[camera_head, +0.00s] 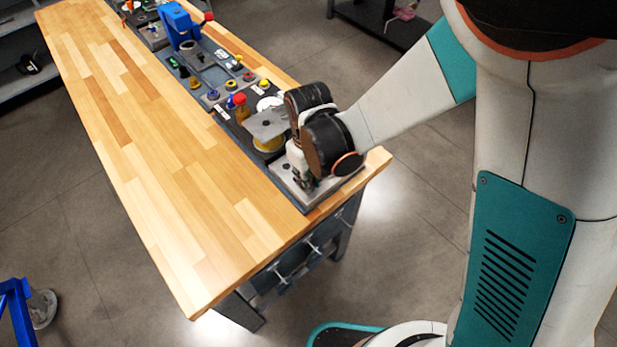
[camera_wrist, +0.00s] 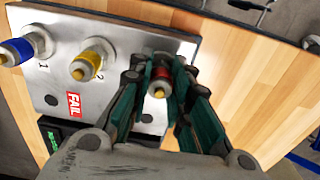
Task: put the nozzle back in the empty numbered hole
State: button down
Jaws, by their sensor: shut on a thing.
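My gripper (camera_wrist: 160,82) is shut on a nozzle (camera_wrist: 159,88) with a red collar and a yellowish tip, seen nearly end-on in the wrist view. The gripper is over the edge of a metal plate (camera_wrist: 120,30). A blue nozzle (camera_wrist: 18,50) stands by number 1 and a yellow nozzle (camera_wrist: 88,62) by number 2. The fingers cover the plate to the right of number 2, so any hole there is hidden. In the head view my gripper (camera_head: 300,175) is low over the grey plate (camera_head: 288,188) at the bench's near end.
A red FAIL label (camera_wrist: 73,104) is on the plate, with dark round spots near it. The wooden bench top (camera_head: 150,150) is clear on the left.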

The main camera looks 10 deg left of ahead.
jog(key=shift+s+f, duration=0.1)
jog(key=c, duration=1.4)
grip_release()
jog(key=shift+o, duration=0.8)
jog(key=shift+r+p, duration=2.2)
jog(key=shift+r, duration=1.4)
